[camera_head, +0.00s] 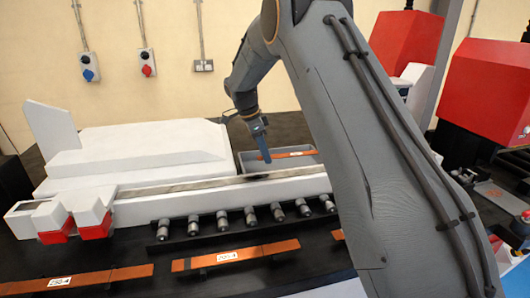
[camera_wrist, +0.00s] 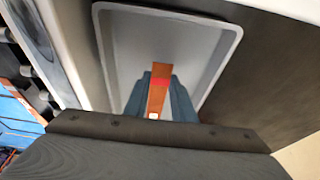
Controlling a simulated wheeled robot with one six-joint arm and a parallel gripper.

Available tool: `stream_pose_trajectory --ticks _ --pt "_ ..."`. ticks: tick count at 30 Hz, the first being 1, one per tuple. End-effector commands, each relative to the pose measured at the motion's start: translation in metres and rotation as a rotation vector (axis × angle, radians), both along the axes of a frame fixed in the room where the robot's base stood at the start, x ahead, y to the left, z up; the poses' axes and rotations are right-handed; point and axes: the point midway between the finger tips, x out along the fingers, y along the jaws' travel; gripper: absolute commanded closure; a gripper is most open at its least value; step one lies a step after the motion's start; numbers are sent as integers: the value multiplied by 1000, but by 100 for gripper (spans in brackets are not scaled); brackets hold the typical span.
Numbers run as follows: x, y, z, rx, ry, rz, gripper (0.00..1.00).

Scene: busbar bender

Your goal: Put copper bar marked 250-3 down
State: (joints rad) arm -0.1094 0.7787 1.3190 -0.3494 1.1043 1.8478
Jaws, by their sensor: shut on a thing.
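A copper bar (camera_wrist: 159,88) with a reddish band and a small white patch is between the blue-grey fingers of my gripper (camera_wrist: 156,108). No marking on it can be read. A grey tray (camera_wrist: 224,45) lies beneath the bar in the wrist view; whether the bar touches its floor cannot be told. In the head view my gripper (camera_head: 266,157) points down at the tray (camera_head: 246,157), behind the long rail. The bar (camera_head: 295,154) shows there to the right of the fingertips, within the tray outline. My arm hides the tray's right side.
A white machine (camera_head: 150,150) with red-tipped blocks stands left of the tray. A row of several rollers (camera_head: 220,222) lies in front of the rail. Other labelled copper bars (camera_head: 228,257) lie on the dark front surface. Red machine parts (camera_head: 490,90) stand at right.

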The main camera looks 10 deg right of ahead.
Motion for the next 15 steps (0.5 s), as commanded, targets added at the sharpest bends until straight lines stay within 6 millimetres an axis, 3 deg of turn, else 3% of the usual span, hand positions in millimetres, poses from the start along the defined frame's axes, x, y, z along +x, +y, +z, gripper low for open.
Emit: stream_pose_trajectory --ticks 15 --pt "0 0 -11 0 -1 0 100"
